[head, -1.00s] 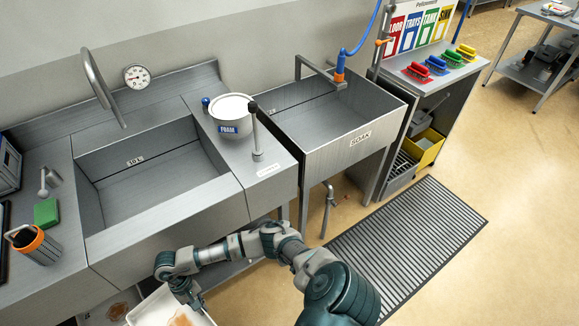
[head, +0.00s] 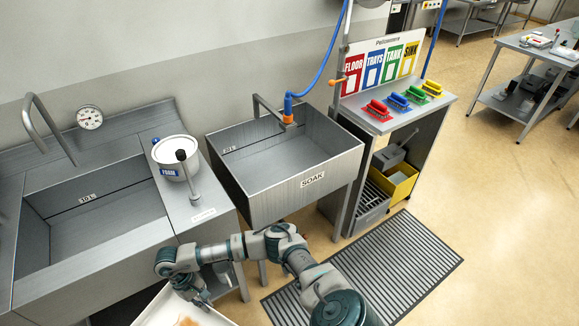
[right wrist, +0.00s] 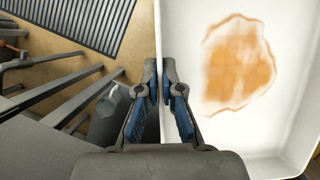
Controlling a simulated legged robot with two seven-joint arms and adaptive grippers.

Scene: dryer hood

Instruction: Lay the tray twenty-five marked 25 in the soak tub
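The white tray (head: 160,308) has an orange-brown stain and shows at the bottom edge of the head view, partly cut off. It also fills the right side of the right wrist view (right wrist: 200,130). No 25 mark is visible. My right gripper (head: 201,298) is shut on the tray's rim, with its fingers on either side of the wall in the right wrist view (right wrist: 158,88). The soak tub (head: 265,208), a steel basin labelled SOAK, looks empty and lies above and right of the gripper. My left gripper is not in view.
A foam pot (head: 175,160) and a lever (head: 188,178) stand on the counter left of the tub. A tap (head: 270,108) and blue hose (head: 322,68) rise behind it. A shelf with coloured brushes (head: 398,102) stands right. A slatted mat (head: 400,265) lies on the floor.

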